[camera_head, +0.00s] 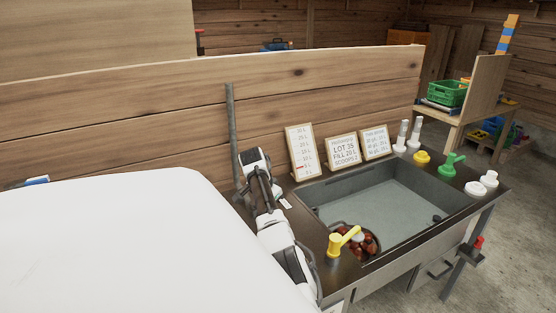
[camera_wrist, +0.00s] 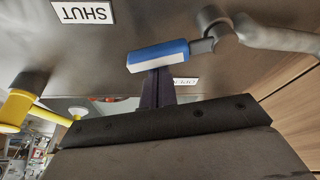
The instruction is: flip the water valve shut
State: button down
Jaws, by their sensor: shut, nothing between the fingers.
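In the wrist view the water valve's handle (camera_wrist: 158,55), a blue and white block, joins a grey fitting and pipe (camera_wrist: 225,36). A label reading SHUT (camera_wrist: 84,12) lies on the dark bench, apart from the handle. A second label (camera_wrist: 183,81) is close to the handle and partly hidden by my fingers. My gripper (camera_wrist: 157,82) is shut and empty, its fingertips right by the handle; I cannot tell whether they touch. In the head view the grey upright pipe (camera_head: 232,130) shows, but my arm hides the handle.
Framed signs (camera_head: 342,151) stand along the back. A plank wall (camera_head: 150,110) rises behind.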

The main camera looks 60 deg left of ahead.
jog(key=s+m, duration=0.1)
jog(key=m+h, duration=0.1)
jog(key=shift+s+d+m, duration=0.3)
jog(key=shift+s+m, duration=0.05)
jog(key=shift+m, duration=0.05)
jog(key=shift+s, duration=0.15)
jog(key=shift+s+d+b, duration=0.1)
jog(key=shift+s+b, duration=0.2)
jog(key=shift+w+r+p, duration=0.2)
jog(key=shift+w+p, duration=0.05)
jog(key=shift+w, duration=0.75)
jog(key=shift+w+r+p, duration=0.2)
jog(key=shift+w, duration=0.75)
jog(key=b+v, duration=0.2)
jog(key=v, duration=0.7)
